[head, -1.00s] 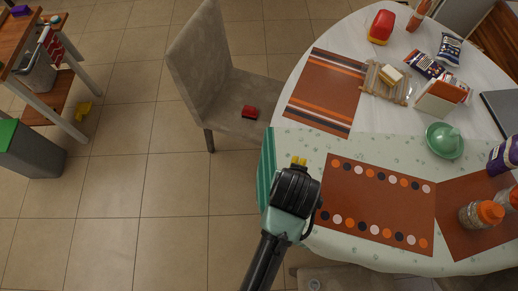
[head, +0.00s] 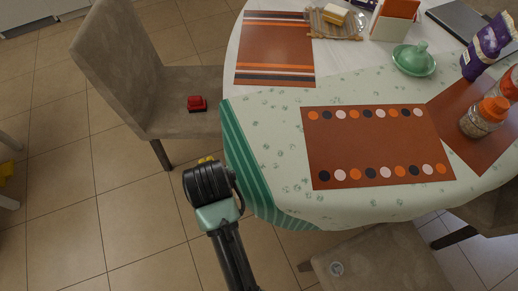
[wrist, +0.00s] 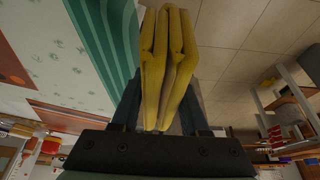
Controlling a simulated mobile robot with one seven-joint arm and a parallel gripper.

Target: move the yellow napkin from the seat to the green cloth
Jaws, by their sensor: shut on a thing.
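The yellow napkin (wrist: 180,62) is folded and held between the fingers of my gripper (wrist: 160,118) in the wrist view. In the head view only a small yellow bit of the napkin (head: 206,159) shows beyond my gripper (head: 207,168); the rest is hidden. My gripper appears just left of the table's edge, beside the green striped border of the pale green cloth (head: 278,135). The cloth covers the near part of the table, and its border (wrist: 108,35) also shows in the wrist view. The grey chair seat (head: 180,120) at the left holds a small red object (head: 197,103).
An orange-brown placemat with dots (head: 370,148) lies on the cloth. Another chair (head: 385,262) is at the front. The floor on the left is largely clear.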

